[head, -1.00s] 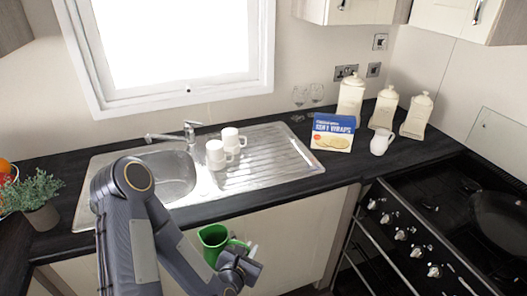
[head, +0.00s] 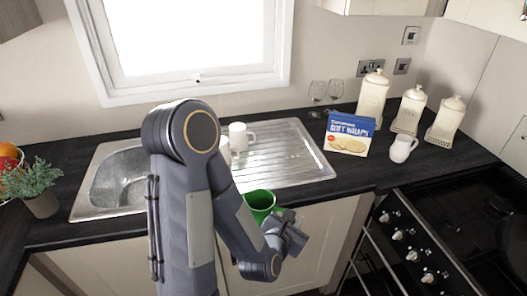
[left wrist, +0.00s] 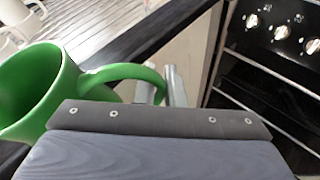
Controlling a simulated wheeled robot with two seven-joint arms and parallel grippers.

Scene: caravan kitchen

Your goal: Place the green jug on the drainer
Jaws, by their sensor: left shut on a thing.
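My left gripper (head: 285,226) is shut on the jug's handle. In the left wrist view the jug (left wrist: 40,88) is at the left and its handle (left wrist: 124,72) reaches to the gripper fingers (left wrist: 160,85). The ribbed metal drainer (head: 285,155) lies right of the sink bowl, beyond the jug. My right gripper is not in view.
A white mug (head: 238,137) stands at the drainer's left side; my arm hides what is beside it. The drainer's right part is clear.

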